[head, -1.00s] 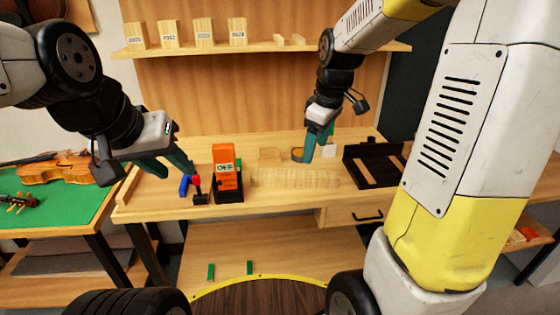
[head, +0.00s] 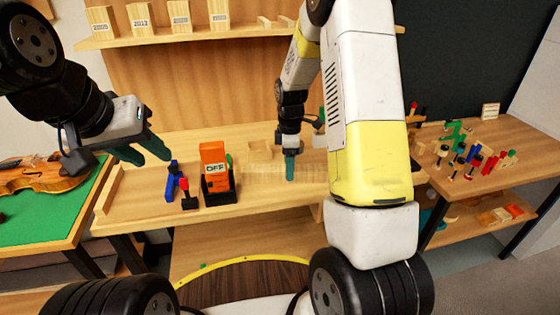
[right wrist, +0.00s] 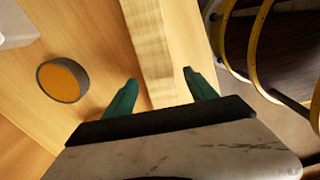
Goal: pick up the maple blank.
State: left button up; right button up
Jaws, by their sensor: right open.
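The maple blank (right wrist: 155,50) is a long pale wooden bar. In the right wrist view it runs from the top edge down between the fingers of my right gripper (right wrist: 160,93). The fingers are open, one on each side, with a gap visible beside the bar. In the head view my right gripper (head: 290,167) points down at the blank (head: 311,167) on the bench; my arm hides part of it. My left gripper (head: 145,150) is above the left of the bench, with its teal fingers apart and nothing visible between them.
An orange switch box marked OFF (head: 215,165) and a red-topped black piece (head: 187,195) stand left of the blank. A small wooden block (head: 260,150) is behind it. A round orange-topped disc (right wrist: 63,80) lies beside it. A side table (head: 500,140) holds several coloured parts.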

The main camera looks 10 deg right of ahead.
jog(key=shift+f, duration=0.85)
grip_shut()
jog(key=shift+r, duration=0.2)
